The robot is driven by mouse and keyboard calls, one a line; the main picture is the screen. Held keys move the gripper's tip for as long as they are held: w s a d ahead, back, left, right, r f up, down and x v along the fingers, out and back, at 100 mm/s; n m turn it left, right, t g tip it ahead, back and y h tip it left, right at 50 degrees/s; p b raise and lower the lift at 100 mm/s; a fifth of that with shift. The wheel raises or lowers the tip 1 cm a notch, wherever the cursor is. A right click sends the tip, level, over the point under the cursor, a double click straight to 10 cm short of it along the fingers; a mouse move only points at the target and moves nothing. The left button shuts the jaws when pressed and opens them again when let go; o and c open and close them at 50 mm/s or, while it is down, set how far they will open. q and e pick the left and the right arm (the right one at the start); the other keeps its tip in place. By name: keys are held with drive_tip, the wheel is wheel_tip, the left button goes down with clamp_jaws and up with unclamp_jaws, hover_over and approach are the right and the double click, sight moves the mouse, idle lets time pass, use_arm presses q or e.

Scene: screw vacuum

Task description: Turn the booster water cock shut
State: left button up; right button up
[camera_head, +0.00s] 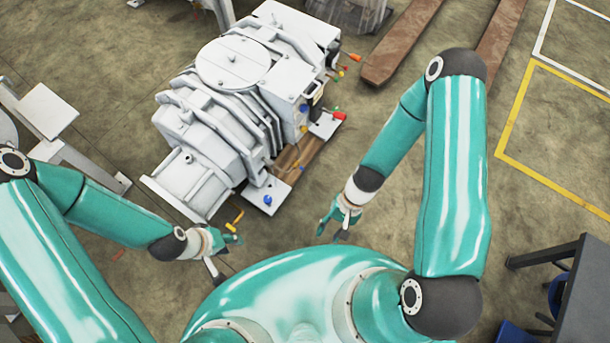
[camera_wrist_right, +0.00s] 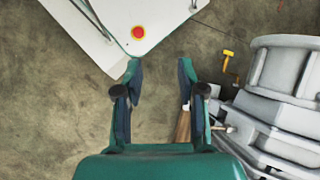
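The grey vacuum pump unit (camera_head: 225,120) stands on the floor and carries several small coloured handles. A red handle (camera_head: 340,116) and an orange one (camera_head: 355,57) stick out on its right side. A blue one (camera_head: 268,201) is on its front corner plate. A yellow handle (camera_head: 236,218) is low at the front, and a yellow handle also shows in the right wrist view (camera_wrist_right: 228,59). I cannot tell which is the booster water cock. My left gripper (camera_head: 226,256) is open and empty, just below the yellow handle. My right gripper (camera_head: 333,226) is open and empty, over bare floor.
In the right wrist view, a white panel with a red button (camera_wrist_right: 138,33) lies ahead of the fingers, with pump housing (camera_wrist_right: 280,90) to the right. Brown beams (camera_head: 400,40) lie behind. A dark table (camera_head: 585,285) is at lower right.

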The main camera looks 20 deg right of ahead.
wheel_tip(320, 180, down, 11)
drive_tip(key=w+a+m+y+b, duration=0.1)
drive_tip(key=m+y+b, duration=0.4)
drive_tip(key=b, duration=0.2)
drive_tip(key=m+t+b, duration=1.3)
drive_tip(key=m+t, duration=0.1)
drive_tip(key=t, duration=0.3)
approach(304, 170)
use_arm(q)
wheel_tip(304, 170, down, 26)
drive_tip(key=b, duration=0.3)
use_arm(e)
drive_tip(key=shift+y, duration=0.3)
drive_tip(key=x, duration=0.9)
drive_tip(key=shift+w+a, duration=0.15)
drive_tip(key=shift+w, duration=0.2)
clamp_jaws()
